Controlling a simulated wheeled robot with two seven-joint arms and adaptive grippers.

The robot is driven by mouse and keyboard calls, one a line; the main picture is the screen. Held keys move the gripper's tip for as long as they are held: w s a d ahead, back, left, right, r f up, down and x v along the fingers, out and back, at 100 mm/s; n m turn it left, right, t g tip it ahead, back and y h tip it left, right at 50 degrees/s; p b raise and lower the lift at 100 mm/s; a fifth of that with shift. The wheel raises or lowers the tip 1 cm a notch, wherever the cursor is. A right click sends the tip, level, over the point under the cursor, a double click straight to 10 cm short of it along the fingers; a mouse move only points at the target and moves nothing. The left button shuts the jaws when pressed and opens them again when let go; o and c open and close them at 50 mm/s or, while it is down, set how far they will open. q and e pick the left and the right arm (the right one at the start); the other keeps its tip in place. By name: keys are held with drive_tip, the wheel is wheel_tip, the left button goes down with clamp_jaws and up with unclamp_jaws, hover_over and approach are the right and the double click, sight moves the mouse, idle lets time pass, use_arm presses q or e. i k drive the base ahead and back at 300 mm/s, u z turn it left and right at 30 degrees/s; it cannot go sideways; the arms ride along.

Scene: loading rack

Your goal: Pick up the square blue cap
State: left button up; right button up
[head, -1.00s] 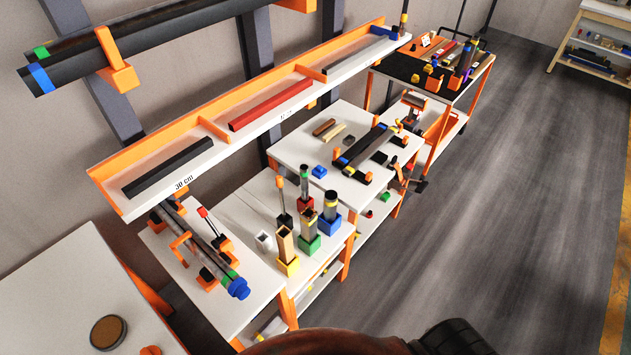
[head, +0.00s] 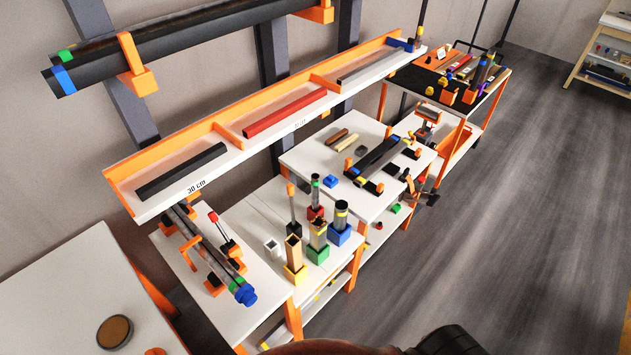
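A small blue block-like piece (head: 330,181), which looks like the square blue cap, lies on the white middle table (head: 300,158), left of a dark tube in a holder (head: 378,160). Its exact shape is too small to make out. Other blue parts show: a square blue base (head: 339,235) under an upright tube, and a rounded blue cap (head: 246,295) on the end of a lying tube. Neither of my grippers is in view. Only a dark rounded part and a brownish part, probably mine, show at the bottom edge.
A long white and orange shelf (head: 160,208) with black, red and grey bars runs above the tables. Upright tubes in coloured bases, such as a green one (head: 318,254), crowd the nearer table. A black-topped cart (head: 412,80) stands beyond. The grey floor (head: 520,220) at right is clear.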

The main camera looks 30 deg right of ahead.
sight(330, 181)
drive_tip(key=u, duration=3.35)
drive_tip(key=k, duration=2.95)
drive_tip(key=z, duration=1.65)
